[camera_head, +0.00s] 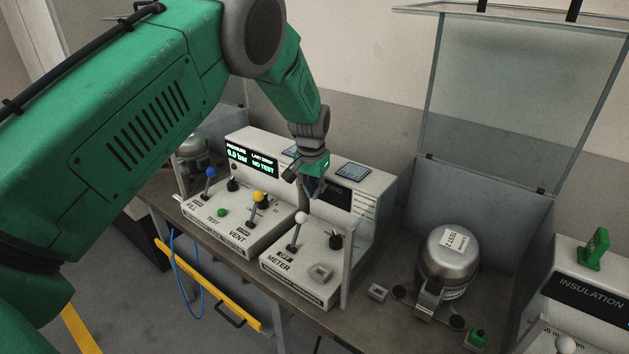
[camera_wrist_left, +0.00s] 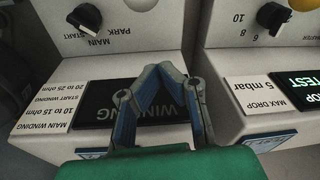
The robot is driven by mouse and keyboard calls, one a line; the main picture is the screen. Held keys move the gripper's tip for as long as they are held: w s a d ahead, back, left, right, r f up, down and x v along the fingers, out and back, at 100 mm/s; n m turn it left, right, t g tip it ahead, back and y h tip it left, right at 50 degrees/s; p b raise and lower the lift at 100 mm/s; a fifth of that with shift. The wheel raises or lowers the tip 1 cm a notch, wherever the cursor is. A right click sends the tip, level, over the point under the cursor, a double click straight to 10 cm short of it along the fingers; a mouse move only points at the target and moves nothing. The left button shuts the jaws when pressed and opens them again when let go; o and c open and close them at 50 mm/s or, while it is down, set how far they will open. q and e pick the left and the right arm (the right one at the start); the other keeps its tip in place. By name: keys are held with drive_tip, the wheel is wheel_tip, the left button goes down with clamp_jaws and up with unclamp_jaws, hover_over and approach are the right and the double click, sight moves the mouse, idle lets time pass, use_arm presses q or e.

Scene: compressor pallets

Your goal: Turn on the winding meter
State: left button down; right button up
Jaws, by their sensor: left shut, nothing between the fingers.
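The winding meter (camera_head: 302,272) is the right-hand light grey box on the bench, with a METER label on its front panel. A white-knobbed lever (camera_head: 300,217) stands by a small OFF label, with a black rotary knob (camera_head: 335,241) to its right. The meter's dark WINDING display (camera_wrist_left: 105,104) is unlit where visible. My left gripper (camera_head: 313,194) is shut and empty, above the panel in front of the display; its fingertips show in the wrist view (camera_wrist_left: 153,70). My right gripper is out of view.
A pressure tester (camera_head: 245,222) with a lit screen and blue and yellow levers adjoins the meter on the left. A silver compressor (camera_head: 448,262) stands to the right, below a raised clear guard (camera_head: 515,110). An INSULATION unit (camera_head: 590,285) is at far right.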

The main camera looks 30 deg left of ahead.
sight(297, 231)
use_arm(q)
drive_tip(key=f, duration=0.3)
drive_tip(key=shift+w+a+f, duration=0.1)
drive_tip(key=shift+a+f, duration=0.15)
drive_tip(key=shift+a, duration=0.05)
drive_tip(key=shift+s+f+p, duration=0.1)
drive_tip(key=shift+s+p, duration=0.15)
drive_tip(key=shift+p, duration=0.15)
drive_tip(key=s, duration=0.1)
drive_tip(key=s+p, duration=0.1)
drive_tip(key=shift+s+d+r, duration=0.3)
drive_tip(key=shift+d+r, duration=0.05)
drive_tip(key=shift+d, duration=0.05)
drive_tip(key=shift+s+d, duration=0.15)
drive_tip(key=shift+s, duration=0.2)
drive_tip(key=shift+a, duration=0.2)
drive_tip(key=shift+a, duration=0.1)
